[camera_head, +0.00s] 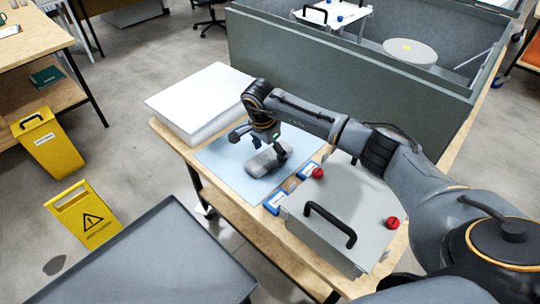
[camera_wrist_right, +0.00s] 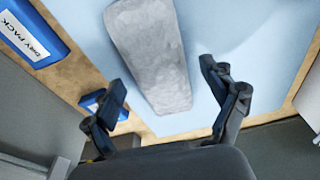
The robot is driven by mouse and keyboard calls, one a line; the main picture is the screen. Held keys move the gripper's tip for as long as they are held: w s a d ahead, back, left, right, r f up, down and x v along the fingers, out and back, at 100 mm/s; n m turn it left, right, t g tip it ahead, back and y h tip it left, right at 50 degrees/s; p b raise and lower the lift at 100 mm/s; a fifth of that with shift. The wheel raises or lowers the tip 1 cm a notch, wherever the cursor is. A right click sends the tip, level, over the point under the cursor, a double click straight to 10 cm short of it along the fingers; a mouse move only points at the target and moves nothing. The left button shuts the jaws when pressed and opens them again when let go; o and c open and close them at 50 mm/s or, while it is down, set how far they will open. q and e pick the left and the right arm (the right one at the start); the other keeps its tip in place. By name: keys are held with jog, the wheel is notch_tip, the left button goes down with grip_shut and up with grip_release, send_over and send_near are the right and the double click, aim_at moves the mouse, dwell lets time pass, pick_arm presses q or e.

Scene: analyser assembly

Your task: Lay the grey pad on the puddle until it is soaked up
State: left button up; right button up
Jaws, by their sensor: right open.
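The grey pad (camera_head: 264,161) is a long block with rounded ends, lying on a light blue mat (camera_head: 222,154) on the wooden table. My right gripper (camera_head: 260,142) is open above it. In the right wrist view the pad (camera_wrist_right: 150,50) lies beyond and between the spread fingers (camera_wrist_right: 164,82), and neither finger visibly grips it. My left gripper is out of view.
A yellow warning sign (camera_head: 84,215) and a yellow bin (camera_head: 48,142) stand near the dark patch. A white block (camera_head: 200,98) and a grey case (camera_head: 345,215) with a black handle flank the mat.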

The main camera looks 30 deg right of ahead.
jog(key=shift+f, duration=0.45)
jog(key=shift+c, duration=0.4)
jog(key=c, duration=1.3)
jog(key=shift+o, duration=0.2)
jog(key=shift+r, duration=0.1)
